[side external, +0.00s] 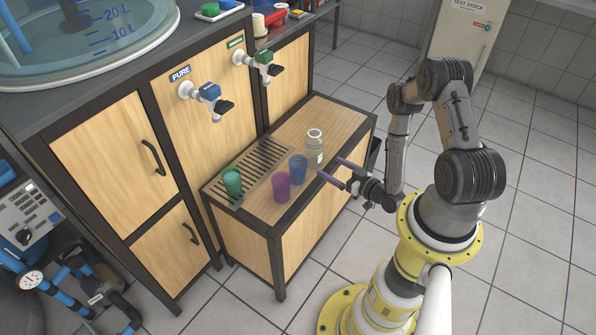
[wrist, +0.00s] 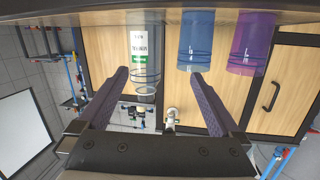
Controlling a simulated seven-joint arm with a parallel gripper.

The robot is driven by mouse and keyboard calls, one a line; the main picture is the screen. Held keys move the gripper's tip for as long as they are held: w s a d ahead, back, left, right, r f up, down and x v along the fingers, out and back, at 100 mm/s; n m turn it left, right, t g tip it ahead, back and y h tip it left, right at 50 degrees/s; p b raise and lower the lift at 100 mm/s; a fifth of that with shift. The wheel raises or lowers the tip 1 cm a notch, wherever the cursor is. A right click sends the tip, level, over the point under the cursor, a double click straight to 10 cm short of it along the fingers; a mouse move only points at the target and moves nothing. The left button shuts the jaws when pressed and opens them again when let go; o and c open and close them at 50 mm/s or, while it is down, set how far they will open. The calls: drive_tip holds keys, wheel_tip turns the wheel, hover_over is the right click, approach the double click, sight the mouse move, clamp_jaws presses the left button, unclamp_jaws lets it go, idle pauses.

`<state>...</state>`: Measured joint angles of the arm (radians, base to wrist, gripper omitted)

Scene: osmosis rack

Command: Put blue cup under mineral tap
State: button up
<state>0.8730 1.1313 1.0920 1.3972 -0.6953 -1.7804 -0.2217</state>
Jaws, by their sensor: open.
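The blue cup (side external: 298,169) stands upright on the wooden bench, between the purple cup and a clear jar. In the wrist view, which is upside down, the blue cup (wrist: 197,40) shows beyond the right finger. The mineral tap (side external: 263,58) has a green handle and a green label, and sits on the cabinet front right of the blue-handled pure tap (side external: 208,92). My gripper (side external: 330,168) is open and empty, level with the bench top at its near side, apart from the cup. Its two purple fingers (wrist: 160,75) point towards the jar and blue cup.
The clear labelled jar (side external: 314,147) stands close right of the blue cup. The purple cup (side external: 281,186) stands close left. A green cup (side external: 232,181) is on the slotted drip grate (side external: 262,160). The bench's right end (side external: 328,113) is bare.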

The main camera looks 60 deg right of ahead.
sight(304, 172)
drive_tip(key=s+a+r+g, duration=0.1)
drive_tip(key=a+g, duration=0.1)
drive_tip(key=a, duration=0.5)
drive_tip(key=shift+n, duration=0.4)
drive_tip(key=x, duration=0.7)
drive_tip(key=shift+w, duration=0.45)
drive_tip(key=shift+x, duration=2.7)
drive_tip(key=shift+s+d+f, duration=0.1)
drive_tip(key=shift+d+f, duration=0.05)
drive_tip(key=c, duration=1.4)
drive_tip(key=shift+c, duration=0.2)
